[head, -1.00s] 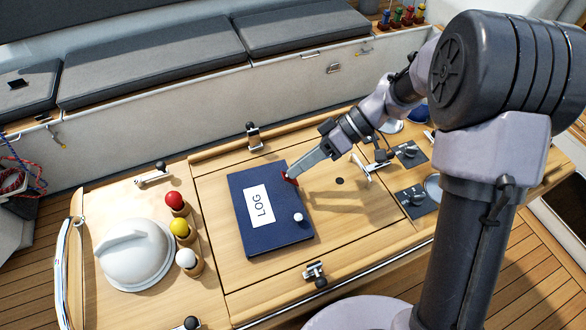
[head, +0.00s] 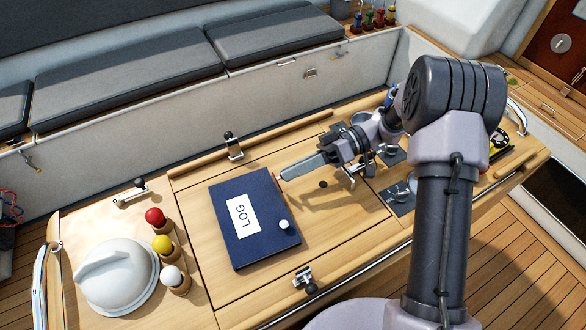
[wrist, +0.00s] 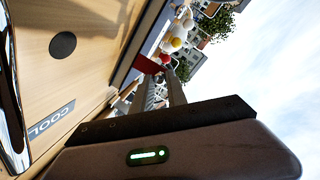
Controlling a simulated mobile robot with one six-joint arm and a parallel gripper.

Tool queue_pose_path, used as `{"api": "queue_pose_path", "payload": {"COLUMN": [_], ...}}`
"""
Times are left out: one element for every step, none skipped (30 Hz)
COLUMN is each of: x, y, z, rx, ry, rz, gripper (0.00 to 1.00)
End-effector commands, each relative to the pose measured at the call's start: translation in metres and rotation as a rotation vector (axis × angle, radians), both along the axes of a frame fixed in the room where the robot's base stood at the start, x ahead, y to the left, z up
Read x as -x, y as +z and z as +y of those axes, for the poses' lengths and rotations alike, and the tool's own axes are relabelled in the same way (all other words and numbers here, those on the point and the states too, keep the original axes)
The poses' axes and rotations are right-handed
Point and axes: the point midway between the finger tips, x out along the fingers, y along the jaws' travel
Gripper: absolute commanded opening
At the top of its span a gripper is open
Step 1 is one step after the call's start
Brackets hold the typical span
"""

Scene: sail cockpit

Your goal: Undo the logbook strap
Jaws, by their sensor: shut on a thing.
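The navy logbook (head: 262,228) with a white LOG label lies closed on the wooden console. A white knob (head: 283,224) stands on its cover near the lower right corner. My gripper (head: 282,177) is just beyond the logbook's right edge, with its fingers pointing left. It is shut on the red strap, which shows as a small red piece (wrist: 149,65) at the fingertips in the wrist view. Only a sliver of the strap shows in the head view. The rest of it is hidden, and I cannot tell how it meets the logbook.
A white dome (head: 113,283) and red (head: 155,216), yellow (head: 163,243) and white (head: 171,275) knobs stand left of the logbook. Metal latches (head: 234,148) (head: 305,280) sit above and below it. A dark switch panel (head: 400,196) lies to the right.

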Motion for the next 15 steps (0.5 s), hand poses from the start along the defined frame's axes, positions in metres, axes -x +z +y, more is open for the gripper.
{"api": "queue_pose_path", "payload": {"x": [0.0008, 0.0008, 0.0008, 0.0008, 0.0009, 0.0009, 0.0009, 0.0009, 0.0010, 0.0010, 0.0010, 0.0009, 0.0008, 0.0008, 0.0007], "y": [-0.0013, -0.0013, -0.0013, -0.0013, -0.0013, -0.0014, -0.0014, -0.0014, -0.0015, -0.0014, -0.0013, -0.0012, -0.0011, -0.0011, -0.0010], "z": [-0.0003, -0.0003, -0.0003, -0.0003, -0.0002, -0.0002, -0.0002, -0.0002, -0.0002, -0.0001, -0.0001, -0.0001, -0.0001, -0.0001, 0.0000], "rx": [0.002, 0.002, 0.002, 0.002, 0.002, 0.003, 0.003, 0.003, 0.003, 0.003, 0.003, 0.003, 0.002, 0.002, 0.002], "ry": [0.003, 0.003, 0.003, 0.003, 0.003, 0.003, 0.003, 0.003, 0.003, 0.003, 0.003, 0.003, 0.003, 0.003, 0.003], "rz": [0.001, 0.001, 0.001, 0.001, 0.001, 0.001, 0.001, 0.001, 0.001, 0.001, 0.001, 0.001, 0.001, 0.001, 0.001], "gripper": [0.00, 0.00, 0.00, 0.00, 0.00, 0.00, 0.00, 0.00, 0.00, 0.24, 0.30, 0.38, 0.40, 0.40, 0.40]}}
